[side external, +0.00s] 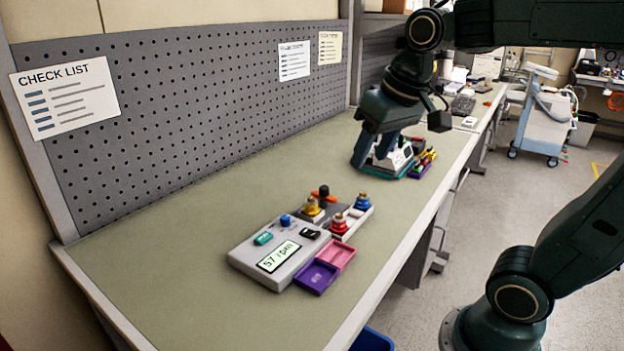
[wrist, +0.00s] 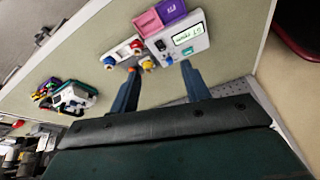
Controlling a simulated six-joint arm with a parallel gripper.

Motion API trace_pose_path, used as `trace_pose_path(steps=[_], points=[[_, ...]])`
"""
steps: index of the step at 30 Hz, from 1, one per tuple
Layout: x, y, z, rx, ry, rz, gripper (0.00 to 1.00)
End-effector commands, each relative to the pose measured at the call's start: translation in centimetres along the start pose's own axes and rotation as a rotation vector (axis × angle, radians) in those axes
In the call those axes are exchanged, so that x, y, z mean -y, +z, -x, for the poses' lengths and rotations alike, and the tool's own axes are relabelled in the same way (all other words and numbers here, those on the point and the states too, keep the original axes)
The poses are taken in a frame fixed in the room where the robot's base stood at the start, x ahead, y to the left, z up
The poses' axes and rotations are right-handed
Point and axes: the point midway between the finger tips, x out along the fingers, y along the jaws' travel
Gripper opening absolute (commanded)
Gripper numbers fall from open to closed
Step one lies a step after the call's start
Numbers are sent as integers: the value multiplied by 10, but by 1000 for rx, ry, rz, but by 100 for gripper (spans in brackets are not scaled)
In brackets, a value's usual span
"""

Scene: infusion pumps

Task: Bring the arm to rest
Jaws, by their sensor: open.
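My gripper (side external: 370,148) hangs above the far part of the bench in the side external view, its fingers pointing down. In the wrist view its two fingers (wrist: 160,92) are spread apart with nothing between them. In the side external view the near infusion pump (side external: 248,253) lies on the bench, well apart from my gripper, with a lit display reading about 57. A second device (side external: 397,158) sits behind my fingers, partly hidden by them. It also shows in the wrist view (wrist: 75,99), left of the fingers.
A purple tray (side external: 317,276) and a pink tray (side external: 338,254) adjoin the near pump, with several coloured knobs beside it. A pegboard (side external: 200,100) stands along the bench's back. The bench top (side external: 170,240) is bare left of the pump. A blue bin (side external: 372,341) stands below the front edge.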

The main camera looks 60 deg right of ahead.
Motion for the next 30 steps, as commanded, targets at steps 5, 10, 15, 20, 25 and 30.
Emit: trace_pose_path(steps=[5, 10, 15, 20, 25, 30], points=[[4, 41, 2, -49, -24, 99, 47], [5, 75, -3, -91, -42, 184, 47], [5, 97, -8, -119, -55, 240, 47], [5, 105, -11, -129, -59, 261, 47], [5, 105, -12, -129, -59, 263, 56], [5, 105, -11, -129, -59, 262, 56]])
